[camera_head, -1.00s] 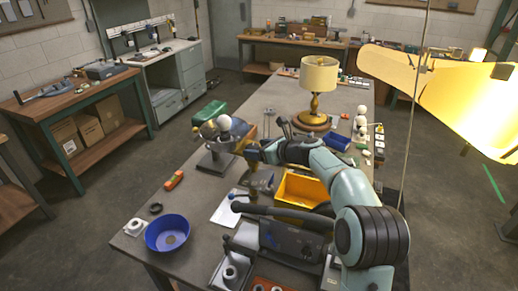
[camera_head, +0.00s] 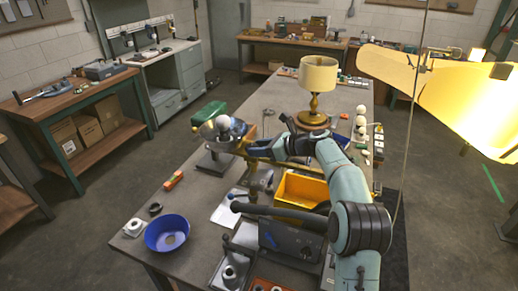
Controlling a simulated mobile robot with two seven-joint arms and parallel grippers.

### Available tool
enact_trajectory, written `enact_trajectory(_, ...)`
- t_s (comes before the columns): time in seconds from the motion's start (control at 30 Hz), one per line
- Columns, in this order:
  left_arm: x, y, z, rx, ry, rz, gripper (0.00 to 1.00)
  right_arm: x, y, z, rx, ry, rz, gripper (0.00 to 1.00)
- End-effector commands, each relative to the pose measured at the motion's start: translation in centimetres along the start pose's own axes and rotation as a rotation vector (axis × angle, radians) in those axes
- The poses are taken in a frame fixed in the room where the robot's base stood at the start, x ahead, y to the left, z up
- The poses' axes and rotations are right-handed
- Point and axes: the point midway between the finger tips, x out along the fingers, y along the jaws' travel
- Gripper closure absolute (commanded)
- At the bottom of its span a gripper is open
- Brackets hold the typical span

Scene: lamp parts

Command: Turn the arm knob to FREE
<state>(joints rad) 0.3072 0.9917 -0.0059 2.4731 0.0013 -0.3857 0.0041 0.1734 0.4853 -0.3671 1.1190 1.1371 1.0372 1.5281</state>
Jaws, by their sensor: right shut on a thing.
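A lamp assembly stands mid-bench, with a round white bulb (camera_head: 222,122) in an open metal reflector. A brass arm (camera_head: 292,168) runs from beside the reflector toward the lower right, above a brass post (camera_head: 253,184). My right gripper (camera_head: 250,147) reaches in from the right, at the brass arm's joint beside the reflector. Its fingers are shut on the arm knob, which they mostly cover. The knob's marks, including FREE, are too small to read. My left gripper is not in view.
A yellow bin (camera_head: 297,188) sits below my right arm. A blue bowl (camera_head: 167,233) stands at the bench's front left. A table lamp with a cream shade (camera_head: 318,74) stands behind. A large glowing shade (camera_head: 440,90) hangs at right. The bench's left edge is mostly clear.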

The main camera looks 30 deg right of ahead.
Motion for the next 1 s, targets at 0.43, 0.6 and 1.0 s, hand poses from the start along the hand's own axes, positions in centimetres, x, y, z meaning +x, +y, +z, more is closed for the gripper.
enact_trajectory(0.43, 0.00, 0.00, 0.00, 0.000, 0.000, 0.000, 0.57, 0.08, -0.55, -0.07, -0.066, 0.000, 0.160, 0.85)
enact_trajectory(0.6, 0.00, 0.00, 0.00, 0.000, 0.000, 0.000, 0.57, 0.08, -0.66, -0.01, -0.083, 0.000, 0.199, 0.85)
enact_trajectory(1.0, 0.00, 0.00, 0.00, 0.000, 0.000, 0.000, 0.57, 0.15, -0.79, 0.00, -0.106, 0.000, 0.256, 0.85)
